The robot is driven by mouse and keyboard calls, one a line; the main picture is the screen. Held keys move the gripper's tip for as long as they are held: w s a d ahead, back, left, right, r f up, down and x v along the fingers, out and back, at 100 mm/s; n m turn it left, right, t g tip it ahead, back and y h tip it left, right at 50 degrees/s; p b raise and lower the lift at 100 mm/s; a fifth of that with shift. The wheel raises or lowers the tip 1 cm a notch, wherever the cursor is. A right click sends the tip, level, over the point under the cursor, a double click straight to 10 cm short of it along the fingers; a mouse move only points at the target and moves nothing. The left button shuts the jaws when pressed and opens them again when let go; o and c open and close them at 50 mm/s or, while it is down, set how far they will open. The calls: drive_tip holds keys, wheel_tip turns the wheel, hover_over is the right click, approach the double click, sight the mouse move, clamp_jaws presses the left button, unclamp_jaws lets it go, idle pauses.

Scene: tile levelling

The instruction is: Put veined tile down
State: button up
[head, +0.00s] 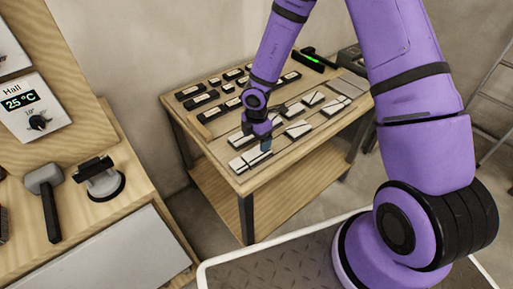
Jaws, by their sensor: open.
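Several small pale tiles, some with grey diagonal markings, lie on the wooden table. One marked tile (312,98) is towards the right of the table, and another (298,130) lies right of my gripper. My gripper (264,147) is open and points down low over the table's front part, by a pale tile pair (246,161) at the front corner. It hides part of what lies beneath it. Which tile is the veined one, and whether any touches the fingers, is too small to tell.
The wooden table (208,136) also carries dark bars with pale labels (192,91) at the back left and a green-lit level (313,60) at the back. A workbench (100,215) at left holds a mallet (47,190) and a suction cup (101,180). A ladder (492,98) stands at right.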

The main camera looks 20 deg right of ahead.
wheel_tip(320, 180, up, 5)
wheel_tip(320, 180, up, 27)
drive_tip(key=n+t+y, duration=0.3)
drive_tip(key=n+t, duration=0.5)
drive_tip(key=n, duration=1.5)
hover_over(257, 153)
drive_tip(key=w, duration=0.2)
drive_tip(key=s+d+r+n+g+y, duration=0.1)
drive_tip(key=s+r+n, duration=0.7)
drive_tip(key=s+n, duration=0.6)
drive_tip(key=s+d+r+n+g+h, duration=0.1)
drive_tip(key=s+d+n+h, duration=0.1)
drive_tip(key=s+d+n, duration=0.2)
drive_tip(key=s+d+r+n+h, duration=0.1)
drive_tip(key=s+d+n+h, duration=0.1)
drive_tip(key=s+d+n, duration=0.3)
drive_tip(key=s+n, duration=0.3)
drive_tip(key=s, duration=0.2)
drive_tip(key=shift+s+d+r+n+g, duration=0.15)
drive_tip(key=shift+s+d+n+g, duration=0.15)
drive_tip(key=shift+n+g, duration=0.1)
